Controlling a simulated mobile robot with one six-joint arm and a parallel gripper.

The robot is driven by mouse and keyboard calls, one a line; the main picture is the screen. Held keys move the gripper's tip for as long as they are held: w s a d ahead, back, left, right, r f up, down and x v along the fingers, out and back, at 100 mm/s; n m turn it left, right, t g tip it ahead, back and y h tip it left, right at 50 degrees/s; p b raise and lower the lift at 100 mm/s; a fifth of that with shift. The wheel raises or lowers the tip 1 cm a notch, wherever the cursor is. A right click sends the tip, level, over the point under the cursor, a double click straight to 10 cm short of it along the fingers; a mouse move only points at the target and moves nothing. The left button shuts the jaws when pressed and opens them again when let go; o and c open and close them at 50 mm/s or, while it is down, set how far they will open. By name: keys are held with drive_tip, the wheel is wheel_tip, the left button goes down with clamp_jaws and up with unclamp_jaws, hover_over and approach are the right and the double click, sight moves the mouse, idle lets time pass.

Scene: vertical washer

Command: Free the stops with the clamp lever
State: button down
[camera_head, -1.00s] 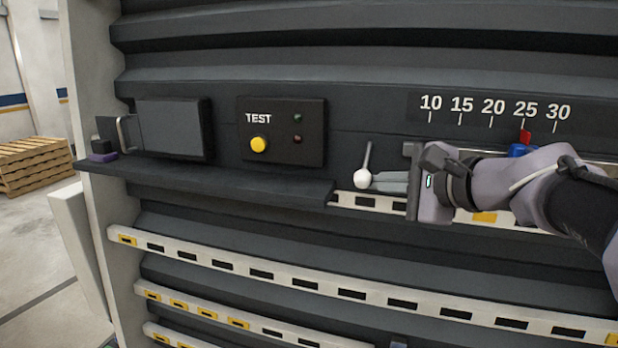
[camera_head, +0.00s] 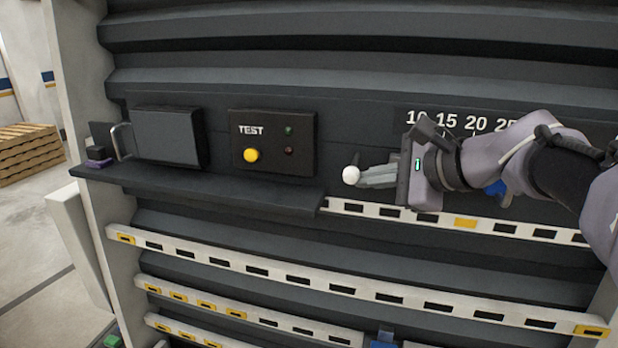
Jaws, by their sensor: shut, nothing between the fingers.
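The clamp lever's white ball knob (camera_head: 351,175) is in front of the dark machine face, right of the TEST panel. Its rod is not distinguishable now. My gripper (camera_head: 366,178) is shut, with nothing between its fingers, and its fingertips point left at the knob. They look touching or very close; I cannot tell which. Part of a blue piece (camera_head: 495,187) shows below the scale (camera_head: 476,124), mostly behind my arm. I cannot tell whether it is one of the stops. The red piece seen earlier is hidden.
The TEST panel (camera_head: 273,141) has a yellow button. A grey box with a handle (camera_head: 165,138) is left of it, above a dark ledge (camera_head: 200,189). Light slotted rails (camera_head: 400,294) cross below. Open floor lies at the left, with wooden pallets (camera_head: 28,152).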

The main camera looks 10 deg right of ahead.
drive_tip(key=shift+a+r, duration=0.1)
drive_tip(key=shift+r, duration=0.95)
drive_tip(key=shift+r+p, duration=0.55)
drive_tip(key=shift+r, duration=0.1)
drive_tip(key=shift+r, duration=0.15)
